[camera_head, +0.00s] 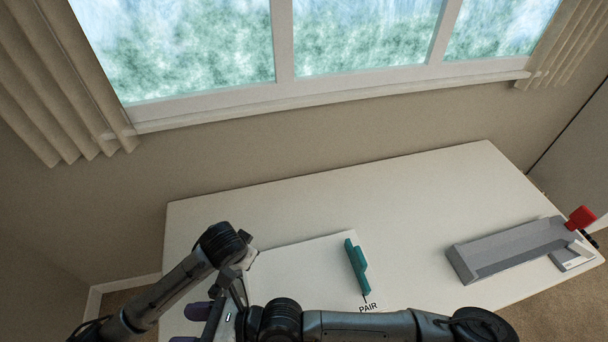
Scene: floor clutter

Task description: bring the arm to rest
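My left arm (165,295) comes in from the lower left and bends at a dark joint over the table's left part. My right arm (365,327) lies across the bottom of the view, reaching left to a dark joint beside the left arm. The hand parts of both arms crowd together at the lower left, so I cannot make out either gripper's fingertips or what they hold. A teal block with a stepped side (357,266) lies on the white table (400,195), apart from both arms. Purple pieces (197,311) show partly at the lower left; I cannot tell what they are.
A paler sheet or marked area (310,258) lies under the teal block, with the word PAIR near its edge. A long grey tray (510,250) stands at the right, with a red piece (580,217) by its far end. The table's back middle is clear. A window wall stands behind.

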